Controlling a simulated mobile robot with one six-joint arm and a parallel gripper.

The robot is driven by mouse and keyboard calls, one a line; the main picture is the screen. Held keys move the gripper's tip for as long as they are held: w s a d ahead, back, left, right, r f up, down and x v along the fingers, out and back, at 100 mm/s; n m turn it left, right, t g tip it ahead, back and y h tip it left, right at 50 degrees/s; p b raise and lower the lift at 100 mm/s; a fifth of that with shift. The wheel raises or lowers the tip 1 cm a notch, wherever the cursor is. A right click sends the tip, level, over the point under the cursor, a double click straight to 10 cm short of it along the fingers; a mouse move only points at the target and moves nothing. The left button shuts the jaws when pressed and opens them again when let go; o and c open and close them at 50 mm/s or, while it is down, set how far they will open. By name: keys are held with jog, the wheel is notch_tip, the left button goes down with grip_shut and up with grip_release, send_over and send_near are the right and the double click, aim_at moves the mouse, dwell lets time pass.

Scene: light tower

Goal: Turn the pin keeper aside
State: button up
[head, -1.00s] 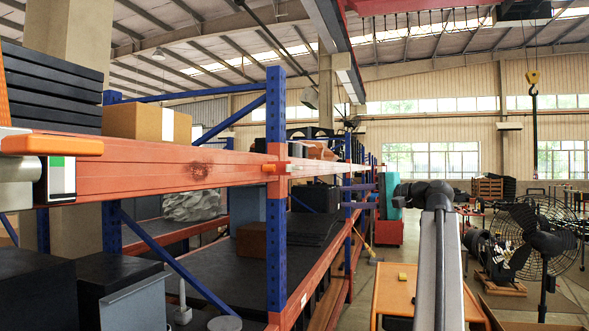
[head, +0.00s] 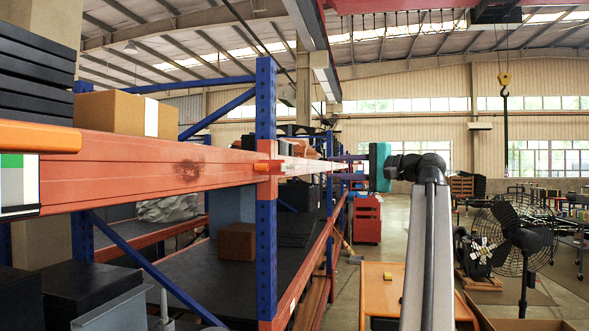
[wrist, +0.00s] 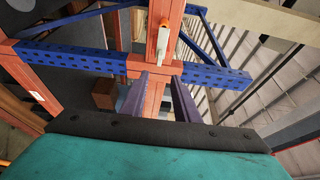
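My gripper (head: 335,167) shows in the head view with a teal body and two purple fingers pointing left, to the right of the near blue upright (head: 266,220). In the wrist view my gripper (wrist: 159,82) has its fingers spread apart, nothing between them. They point at the orange-red beam and the blue upright (wrist: 220,74). A small orange piece (head: 268,167) sits at the beam joint. A larger orange bar (head: 38,136) sits over a white block (head: 18,182) at the left edge. A white piece with orange (wrist: 163,40) lies along the beam. I cannot tell which is the keeper.
The orange-red beam (head: 150,175) crosses the left side. Below it is a dark shelf (head: 210,270) with a brown box (head: 237,241). A cardboard box (head: 125,113) stands behind the beam. An orange table (head: 380,285) and a fan (head: 523,235) stand to the right.

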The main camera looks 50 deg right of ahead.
aim_at(296, 167)
jog(key=shift+w+a, duration=0.1)
jog(key=shift+w, duration=0.1)
jog(key=w+p, duration=0.1)
jog(key=w, duration=0.3)
jog(key=w+a+p, duration=0.1)
jog(key=w, duration=0.4)
jog(key=w+a+p, duration=0.1)
jog(key=w, duration=0.3)
jog(key=shift+w+a+p, duration=0.1)
jog(key=shift+w+p, duration=0.2)
jog(key=shift+c, duration=0.4)
grip_shut()
